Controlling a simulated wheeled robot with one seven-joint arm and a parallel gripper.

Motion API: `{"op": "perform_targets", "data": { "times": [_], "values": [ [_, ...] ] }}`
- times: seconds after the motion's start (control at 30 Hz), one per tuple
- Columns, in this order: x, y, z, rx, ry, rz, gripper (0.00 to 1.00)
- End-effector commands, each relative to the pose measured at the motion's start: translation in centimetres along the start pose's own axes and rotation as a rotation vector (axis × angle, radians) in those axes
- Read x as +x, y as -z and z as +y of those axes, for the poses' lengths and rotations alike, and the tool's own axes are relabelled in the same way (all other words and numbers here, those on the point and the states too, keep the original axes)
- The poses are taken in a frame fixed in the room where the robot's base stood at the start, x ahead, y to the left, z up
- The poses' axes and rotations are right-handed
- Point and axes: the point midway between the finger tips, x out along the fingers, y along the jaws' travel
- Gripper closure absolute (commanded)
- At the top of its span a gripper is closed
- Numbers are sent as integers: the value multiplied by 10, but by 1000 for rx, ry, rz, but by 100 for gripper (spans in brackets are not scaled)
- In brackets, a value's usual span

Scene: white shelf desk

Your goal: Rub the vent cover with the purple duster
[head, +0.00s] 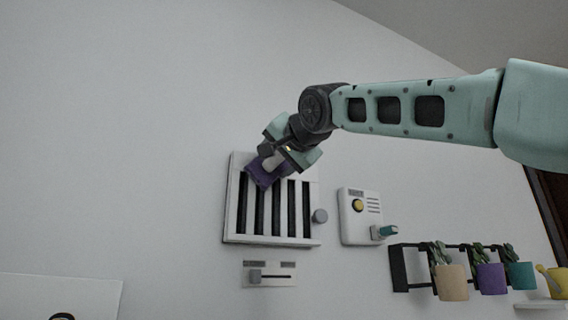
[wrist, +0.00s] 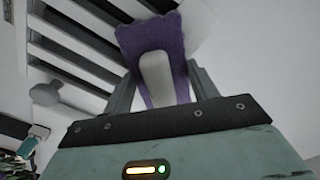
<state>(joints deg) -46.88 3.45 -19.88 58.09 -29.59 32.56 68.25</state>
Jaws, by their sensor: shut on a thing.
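The vent cover (head: 233,215) is a white wall panel with several dark vertical slots. It also shows in the wrist view (wrist: 60,37), with its slots running at a slant. My gripper (head: 285,160) is in front of the vent's upper part. It is shut on the purple duster (head: 259,175) by its pale grey handle (wrist: 156,78). The duster's purple pad (wrist: 150,33) is at the vent's upper left slots in the head view and overlaps the slats in the wrist view. I cannot tell for certain whether it presses on them. My gripper hides the vent's upper right corner.
A black rack (head: 399,269) with potted plants is lower right.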

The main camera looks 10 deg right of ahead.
Motion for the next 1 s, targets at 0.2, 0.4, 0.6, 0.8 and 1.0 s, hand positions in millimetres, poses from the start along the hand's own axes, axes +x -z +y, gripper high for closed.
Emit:
{"op": "perform_targets", "data": {
  "times": [0.2,0.4,0.6,0.8,1.0],
  "values": [
    [0,-15,-13,-1,1,-3,60],
    [-1,-18,-18,0,0,-2,60],
    [0,-27,-28,-1,1,-2,60],
    [0,-37,-40,-1,0,-2,60],
    [-1,-40,-44,1,0,-1,60]
  ]
}}
